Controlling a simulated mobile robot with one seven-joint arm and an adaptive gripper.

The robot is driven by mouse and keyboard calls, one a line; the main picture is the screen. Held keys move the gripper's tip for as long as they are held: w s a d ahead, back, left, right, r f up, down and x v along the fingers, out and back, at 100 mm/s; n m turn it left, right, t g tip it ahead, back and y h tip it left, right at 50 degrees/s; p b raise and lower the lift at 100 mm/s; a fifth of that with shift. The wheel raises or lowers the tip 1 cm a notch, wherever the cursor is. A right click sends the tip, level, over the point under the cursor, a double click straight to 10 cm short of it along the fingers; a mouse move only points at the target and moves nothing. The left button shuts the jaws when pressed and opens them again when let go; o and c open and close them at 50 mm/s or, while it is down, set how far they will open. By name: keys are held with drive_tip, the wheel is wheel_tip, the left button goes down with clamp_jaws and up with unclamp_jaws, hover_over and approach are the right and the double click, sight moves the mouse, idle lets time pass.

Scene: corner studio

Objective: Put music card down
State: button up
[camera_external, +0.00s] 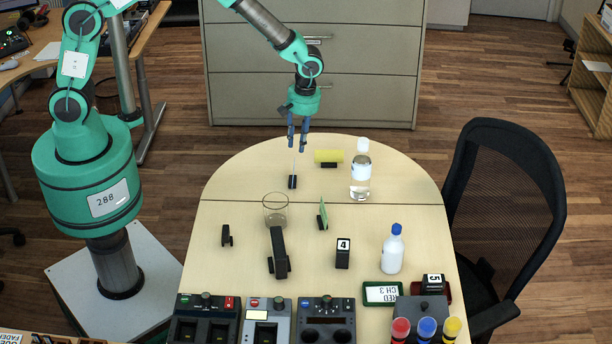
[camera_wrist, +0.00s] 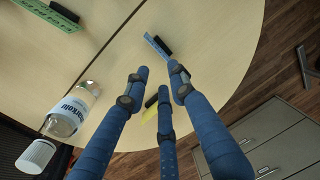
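My gripper (camera_external: 298,147) hangs fingers down over the far left part of the table. Its blue fingers are spread and nothing is held between them in the wrist view (camera_wrist: 160,78). A thin card in a black holder (camera_external: 293,181) stands edge-on on the table just below the fingertips. In the wrist view it is a light blue card (camera_wrist: 153,42), just beyond the fingertips. A yellow card (camera_external: 328,156) and a green card (camera_external: 324,213) stand nearby in black holders. No music marking is readable on any card, so I cannot tell which is the music card.
A clear bottle (camera_external: 360,180) stands right of the yellow card. A glass (camera_external: 270,213) stands in front of the thin card. A white bottle (camera_external: 392,254), black blocks and control boxes fill the near table (camera_external: 225,180). The far left edge is clear.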

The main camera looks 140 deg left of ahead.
drive_tip(key=w+d+r+m+t+y, duration=0.1)
drive_tip(key=w+d+r+m, duration=0.25)
drive_tip(key=d+r, duration=0.55)
drive_tip(key=w+d+r+m, duration=0.3)
drive_tip(key=d+r+m, duration=0.2)
drive_tip(key=d+r, duration=0.45)
drive_tip(key=w+d+r+m+t+y, duration=0.1)
drive_tip(key=w+d+r+m, duration=0.25)
drive_tip(key=d+r, duration=0.6)
drive_tip(key=s+d+r+m+t, duration=0.1)
drive_tip(key=s+d+r+m, duration=0.25)
drive_tip(key=d, duration=0.55)
drive_tip(key=s+d+r+m+t, duration=0.1)
drive_tip(key=s+d+r+m, duration=0.3)
drive_tip(key=d, duration=0.5)
drive_tip(key=s+d+r+m+t+h, duration=0.1)
drive_tip(key=s+d+r+m+t, duration=0.1)
drive_tip(key=s+d+m, duration=0.5)
drive_tip(key=s+d, duration=0.3)
drive_tip(key=d, duration=0.1)
drive_tip(key=shift+s+r, duration=0.3)
drive_tip(key=shift+s, duration=0.05)
